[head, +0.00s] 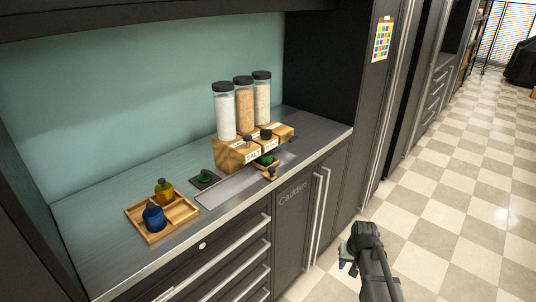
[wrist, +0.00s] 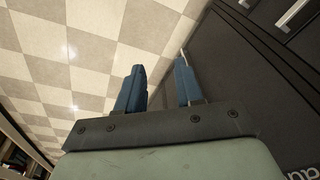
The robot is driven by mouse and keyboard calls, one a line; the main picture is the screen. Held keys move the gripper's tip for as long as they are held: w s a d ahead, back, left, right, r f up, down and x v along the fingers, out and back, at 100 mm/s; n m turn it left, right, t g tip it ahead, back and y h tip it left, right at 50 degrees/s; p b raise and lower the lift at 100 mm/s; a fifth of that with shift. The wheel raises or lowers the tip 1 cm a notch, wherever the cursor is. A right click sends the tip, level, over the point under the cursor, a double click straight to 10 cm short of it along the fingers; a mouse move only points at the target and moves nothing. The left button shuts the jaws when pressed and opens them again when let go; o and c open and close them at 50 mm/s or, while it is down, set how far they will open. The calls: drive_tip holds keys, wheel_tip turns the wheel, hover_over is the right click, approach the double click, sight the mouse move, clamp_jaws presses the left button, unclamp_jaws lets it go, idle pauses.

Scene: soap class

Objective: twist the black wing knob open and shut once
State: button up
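A wooden dispenser block (head: 229,158) with three tall black-lidded jars (head: 245,106) stands on the counter in the head view. Small dark knobs (head: 266,135) show at its front, above the labels; they are too small to tell which has wings. My gripper (head: 346,258) is off the counter, in front of the dark cabinet doors and well to the right of and below the block. In the wrist view its two blue fingers (wrist: 158,88) stand apart with nothing between them.
A green item (head: 205,176) lies on a dark square. A green item and a small wooden piece (head: 270,171) are before the block. The checkered floor at right is clear.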

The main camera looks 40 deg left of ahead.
drive_tip(key=w+a+r+n+y, duration=0.2)
drive_tip(key=a+r, duration=1.2)
drive_tip(key=r, duration=0.4)
drive_tip(key=w+a+r+n+y, duration=0.2)
drive_tip(key=w+a+r, duration=0.1)
drive_tip(key=a+r, duration=1.35)
wheel_tip(320, 180, up, 17)
drive_tip(key=n+g+h, duration=0.2)
drive_tip(key=n+g, duration=0.2)
drive_tip(key=n, duration=1)
hover_over(266, 133)
drive_tip(key=w+d, duration=0.4)
drive_tip(key=d, duration=0.1)
drive_tip(key=x, duration=1.3)
drive_tip(key=shift+a+f, duration=0.15)
drive_tip(key=shift+a, duration=0.35)
